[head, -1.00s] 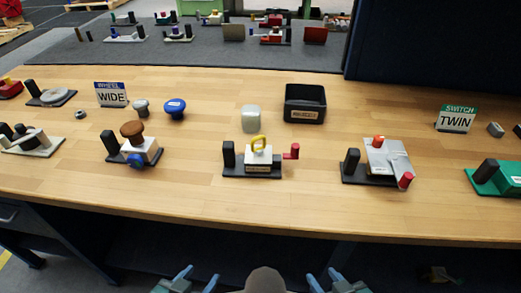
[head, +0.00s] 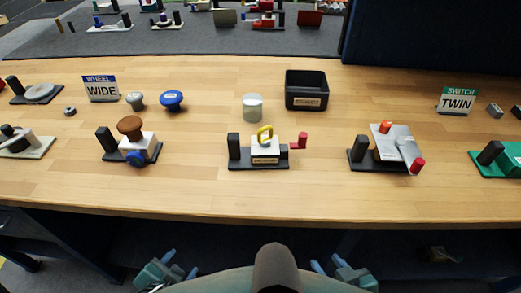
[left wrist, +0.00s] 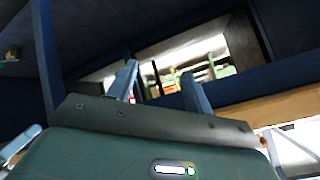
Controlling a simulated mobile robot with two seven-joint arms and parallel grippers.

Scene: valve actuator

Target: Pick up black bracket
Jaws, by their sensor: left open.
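No separate black bracket can be told apart for certain. Black bases with an upright black post stand on the table. One is in the middle (head: 233,150), under a white block with a yellow loop and a red handle. Another is at the right (head: 358,155), under a grey plate with red knobs. A third is at the left (head: 105,140), under a white block with a brown knob. My left gripper (head: 182,264) is low in front of the table, open and empty; it also shows in the left wrist view (left wrist: 160,80). My right gripper (head: 328,263) is low there too, fingers apart and empty.
The wooden table (head: 210,195) has a clear front strip. A black open bin (head: 306,103) stands at the back, beside a pale jar (head: 252,108). A dark blue panel (head: 430,45) rises behind at the right.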

